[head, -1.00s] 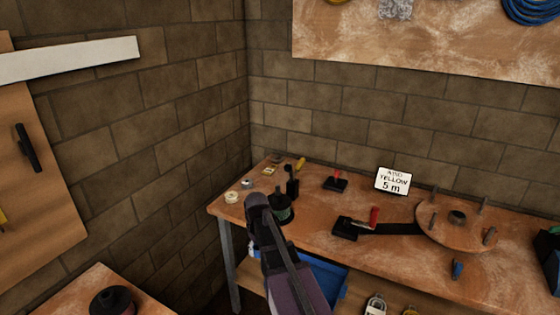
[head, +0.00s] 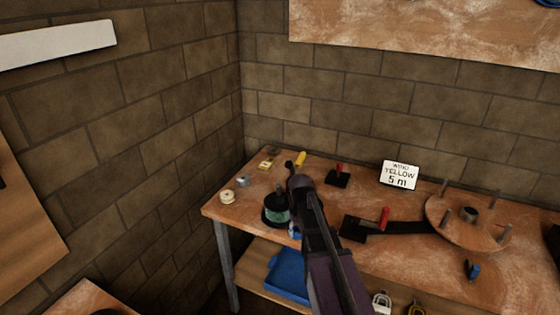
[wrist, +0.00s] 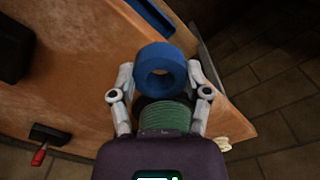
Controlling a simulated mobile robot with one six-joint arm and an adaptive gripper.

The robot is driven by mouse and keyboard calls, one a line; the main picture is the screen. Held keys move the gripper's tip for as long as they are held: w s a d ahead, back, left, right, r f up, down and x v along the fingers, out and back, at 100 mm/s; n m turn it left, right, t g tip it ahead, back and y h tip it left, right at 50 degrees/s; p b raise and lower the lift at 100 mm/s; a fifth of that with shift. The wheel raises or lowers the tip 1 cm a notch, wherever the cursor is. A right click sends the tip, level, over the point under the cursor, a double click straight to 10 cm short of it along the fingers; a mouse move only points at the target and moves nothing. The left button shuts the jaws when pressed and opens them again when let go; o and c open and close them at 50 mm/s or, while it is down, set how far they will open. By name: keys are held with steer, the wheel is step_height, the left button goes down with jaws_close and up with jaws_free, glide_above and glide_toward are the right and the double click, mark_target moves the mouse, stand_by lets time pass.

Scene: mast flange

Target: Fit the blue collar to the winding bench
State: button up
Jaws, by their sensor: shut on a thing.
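The blue collar (wrist: 146,62), a thick ring with a round hole, is in the wrist view between the fingertips of my gripper (wrist: 160,74), which is shut on it. The collar is over or near the bench top; its exact height is unclear. In the head view my arm mostly hides the gripper, and a small blue patch shows beside the arm. The winding bench (head: 330,222) has a worn wooden top with a round pegged disc (head: 450,222) and a dark centre hub (head: 469,214) at the right.
A green spool on a black base (head: 276,210) stands left of my arm. A crank with a red handle (head: 384,218), a red-knobbed black block (head: 338,177), a sign reading "yellow 5 m" (head: 399,176) and a blue clip (head: 472,270) are on the bench. A blue bin (head: 287,276) is below.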

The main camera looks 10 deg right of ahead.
steer(key=shift+a, duration=0.2)
steer(key=shift+w+r, duration=0.15)
steer(key=shift+w, duration=0.05)
steer(key=n+p, duration=0.3)
steer(key=p, duration=1.5)
glide_toward(279, 185)
steer(key=shift+w, duration=0.15)
steer(key=shift+f+b, duration=3)
steer(key=shift+f+b, duration=2.1)
